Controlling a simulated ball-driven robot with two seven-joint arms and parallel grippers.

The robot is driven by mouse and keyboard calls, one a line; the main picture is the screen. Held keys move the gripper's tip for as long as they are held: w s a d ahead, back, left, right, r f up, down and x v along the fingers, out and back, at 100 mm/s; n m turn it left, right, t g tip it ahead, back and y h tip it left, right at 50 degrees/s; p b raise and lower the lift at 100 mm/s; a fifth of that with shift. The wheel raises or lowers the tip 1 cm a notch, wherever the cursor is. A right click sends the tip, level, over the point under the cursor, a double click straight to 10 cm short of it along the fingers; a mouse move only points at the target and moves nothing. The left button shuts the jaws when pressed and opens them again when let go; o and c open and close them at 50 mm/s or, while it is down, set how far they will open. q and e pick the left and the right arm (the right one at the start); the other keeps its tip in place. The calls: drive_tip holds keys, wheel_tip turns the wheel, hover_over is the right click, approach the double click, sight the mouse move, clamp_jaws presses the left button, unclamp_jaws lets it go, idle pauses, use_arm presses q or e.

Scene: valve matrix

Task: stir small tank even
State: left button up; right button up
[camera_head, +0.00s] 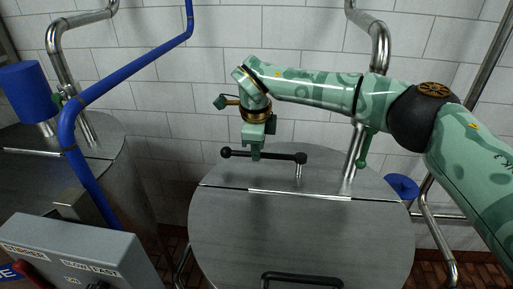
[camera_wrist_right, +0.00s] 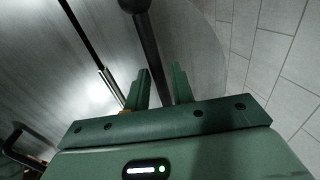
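A steel tank (camera_head: 300,232) with a flat lid stands in the middle of the head view. A black stirring crank (camera_head: 282,156) lies level above its lid on a short metal post (camera_head: 298,171), with a round knob at its left end. My right gripper (camera_head: 256,155) points down at the crank bar, left of the post. In the right wrist view the dark bar (camera_wrist_right: 147,45) runs between the two green fingers (camera_wrist_right: 162,90). A gap shows beside the right finger, so the gripper looks open around the bar. My left gripper is out of view.
A grey control box (camera_head: 75,255) with a red lever stands at lower left. A blue pipe (camera_head: 95,95) and another tank (camera_head: 95,180) are on the left. A steel pipe (camera_head: 357,150) rises behind the crank; a blue handwheel (camera_head: 401,186) sits at right.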

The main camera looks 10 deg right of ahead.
drive_tip(key=shift+o, duration=0.6)
drive_tip(key=shift+f, duration=0.1)
drive_tip(key=d+v, duration=0.1)
drive_tip(key=v, duration=1.5)
drive_tip(key=shift+a+r, duration=0.2)
drive_tip(key=shift+a, duration=0.2)
drive_tip(key=shift+w, duration=0.1)
